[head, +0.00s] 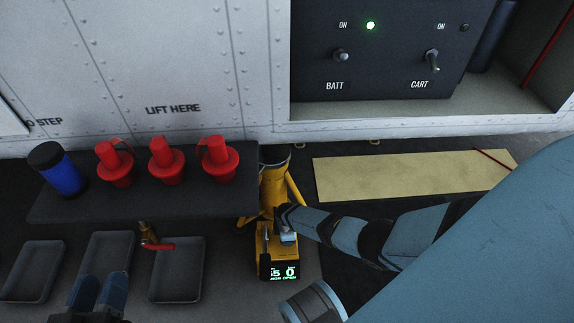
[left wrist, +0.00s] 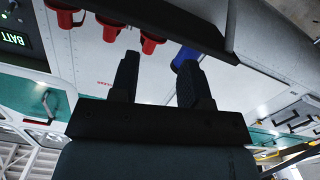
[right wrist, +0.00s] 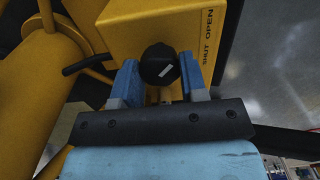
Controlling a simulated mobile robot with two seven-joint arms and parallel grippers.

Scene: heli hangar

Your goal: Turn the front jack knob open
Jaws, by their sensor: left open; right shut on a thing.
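The yellow jack (head: 268,248) stands on the floor right of the dark shelf. Its round black knob (right wrist: 159,62) carries a white mark, beside a SHUT/OPEN label (right wrist: 206,38) in the right wrist view. My right gripper (right wrist: 160,80) is shut on the knob, one finger on each side; in the head view this gripper (head: 287,230) hides the knob. A green display (head: 283,272) on the jack's front lights up, with a word that looks like OPEN. My left gripper (head: 98,292) is open and empty above the grey trays; its fingers also show apart in the left wrist view (left wrist: 158,75).
Red plugs (head: 167,160) and a blue cylinder (head: 62,168) stand on the shelf (head: 140,205). Below are grey trays (head: 178,270) and a red-handled valve (head: 155,240). A switch panel (head: 385,50) is above; a tan board (head: 400,175) lies right of the jack.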

